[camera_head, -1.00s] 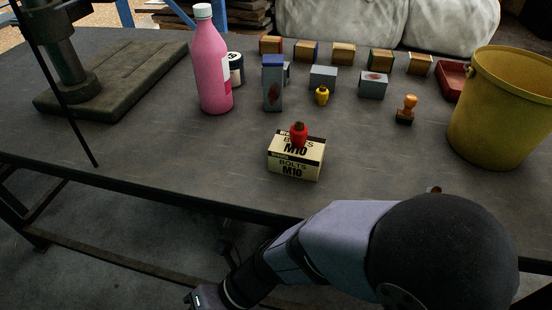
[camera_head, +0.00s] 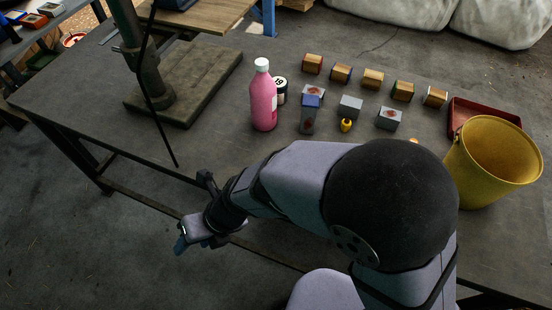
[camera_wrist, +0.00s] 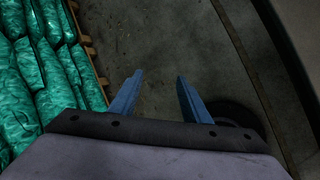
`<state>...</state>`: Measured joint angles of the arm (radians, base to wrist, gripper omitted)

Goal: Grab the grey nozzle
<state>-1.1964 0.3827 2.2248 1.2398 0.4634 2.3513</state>
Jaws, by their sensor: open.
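I cannot make out a grey nozzle in any view. A yellow nozzle-like piece (camera_head: 346,125) stands on the table in front of the grey blocks. My gripper (camera_head: 181,246) is beyond the table's front edge, over the floor, well away from the objects on the table. In the wrist view my gripper (camera_wrist: 157,82) has its two blue fingers apart with nothing between them. My arm covers the middle front of the table in the head view, hiding what lies there.
On the table (camera_head: 215,150) are a pink bottle (camera_head: 263,100), a dark jar (camera_head: 280,89), grey blocks (camera_head: 349,106), wooden blocks (camera_head: 373,79), a red tray (camera_head: 487,108) and a yellow bucket (camera_head: 460,165). A press stand (camera_head: 190,80) is at left. Green sacks (camera_wrist: 60,75) lie below.

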